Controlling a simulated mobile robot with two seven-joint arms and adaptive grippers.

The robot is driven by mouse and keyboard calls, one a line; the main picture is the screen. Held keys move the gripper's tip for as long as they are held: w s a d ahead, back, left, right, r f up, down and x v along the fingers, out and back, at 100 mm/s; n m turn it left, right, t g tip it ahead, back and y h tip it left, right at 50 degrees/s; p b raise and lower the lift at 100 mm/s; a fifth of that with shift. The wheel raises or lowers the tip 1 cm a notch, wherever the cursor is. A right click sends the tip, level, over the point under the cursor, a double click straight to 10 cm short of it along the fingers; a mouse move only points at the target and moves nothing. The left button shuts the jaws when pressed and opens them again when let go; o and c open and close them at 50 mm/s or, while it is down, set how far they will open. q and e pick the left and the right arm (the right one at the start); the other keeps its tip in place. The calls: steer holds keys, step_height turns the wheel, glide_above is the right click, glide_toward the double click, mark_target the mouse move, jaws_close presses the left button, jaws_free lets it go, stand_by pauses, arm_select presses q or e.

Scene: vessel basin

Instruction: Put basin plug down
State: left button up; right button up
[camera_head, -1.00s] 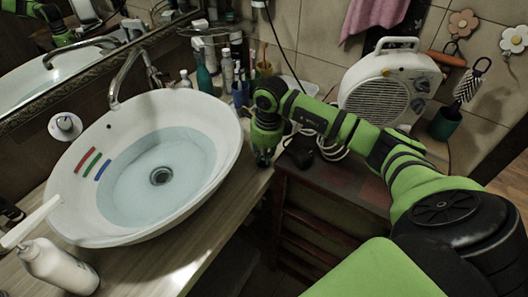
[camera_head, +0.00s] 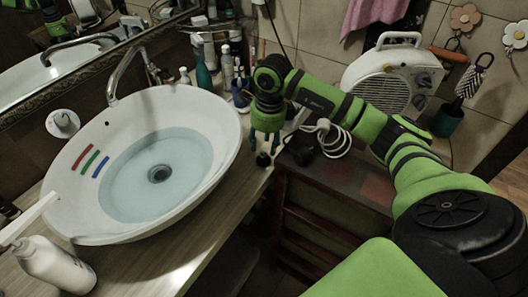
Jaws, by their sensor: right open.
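The basin plug appears to be the small dark round piece (camera_head: 263,159) on the counter near its right edge, to the right of the white basin (camera_head: 222,135). My right gripper (camera_head: 265,147) is just above it, pointing down with its fingers apart and empty. A small gap seems to show between the fingertips and the plug. The basin holds shallow water over a dark drain (camera_head: 159,174). My left gripper is not in view.
A chrome faucet (camera_head: 128,70) stands behind the basin. A white soap dispenser (camera_head: 55,265) is at front left. Bottles and a blue cup (camera_head: 240,92) stand behind my gripper. A fan heater (camera_head: 392,80) and a coiled white cord (camera_head: 333,138) are on the right.

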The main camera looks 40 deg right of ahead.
mark_target(267, 155)
step_height(267, 155, up, 8)
steer(key=b, duration=0.1)
steer(key=shift+s+d+b, duration=0.15)
steer(key=shift+s+b, duration=0.15)
